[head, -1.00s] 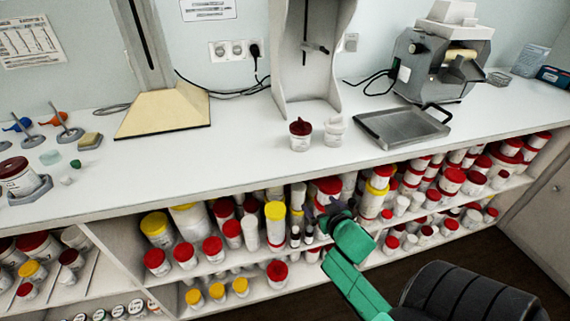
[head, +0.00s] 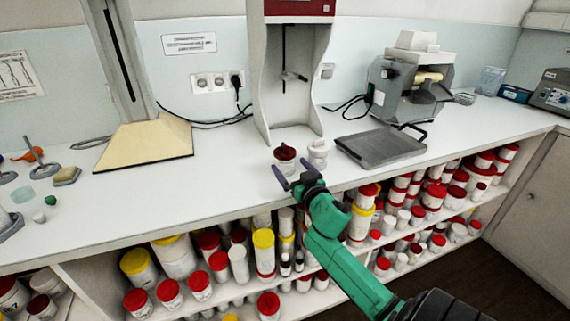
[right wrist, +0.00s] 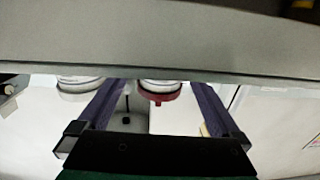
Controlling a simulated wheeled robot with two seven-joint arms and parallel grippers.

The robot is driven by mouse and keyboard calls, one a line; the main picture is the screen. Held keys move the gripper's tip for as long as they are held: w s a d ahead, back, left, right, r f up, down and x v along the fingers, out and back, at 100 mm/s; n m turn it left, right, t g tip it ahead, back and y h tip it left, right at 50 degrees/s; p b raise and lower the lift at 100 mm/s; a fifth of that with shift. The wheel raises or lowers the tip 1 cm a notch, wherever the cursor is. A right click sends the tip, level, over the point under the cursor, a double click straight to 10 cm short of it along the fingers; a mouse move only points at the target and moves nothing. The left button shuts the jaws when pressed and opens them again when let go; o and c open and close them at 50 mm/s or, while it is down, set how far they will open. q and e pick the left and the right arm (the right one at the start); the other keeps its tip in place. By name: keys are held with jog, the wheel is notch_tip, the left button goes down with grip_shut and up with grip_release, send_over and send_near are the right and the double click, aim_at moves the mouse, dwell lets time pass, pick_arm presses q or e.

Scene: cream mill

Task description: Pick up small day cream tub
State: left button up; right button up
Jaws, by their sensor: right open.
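Two small tubs stand side by side near the counter's front edge. One has a dark red lid and white body (head: 285,158); the other is all white (head: 318,153). Their labels are too small to read, so I cannot tell which is the day cream. My right gripper (head: 292,174) is open and empty, its fingers just in front of the red-lidded tub at the counter edge. In the right wrist view, which looks upside down, the red-lidded tub (right wrist: 160,91) lies between the fingers and the white tub (right wrist: 82,86) to the left. My left gripper is out of view.
The white counter (head: 225,185) has a front edge close under my right gripper. A grey metal tray (head: 380,147) lies right of the tubs, and a tall white stand (head: 262,85) rises behind them. Shelves below hold many red- and yellow-lidded jars (head: 264,252).

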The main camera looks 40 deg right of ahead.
aim_at(289, 165)
jog(key=x, duration=0.4)
jog(key=shift+w, duration=0.3)
jog(key=shift+s+r, duration=0.1)
jog(key=c, duration=1.4)
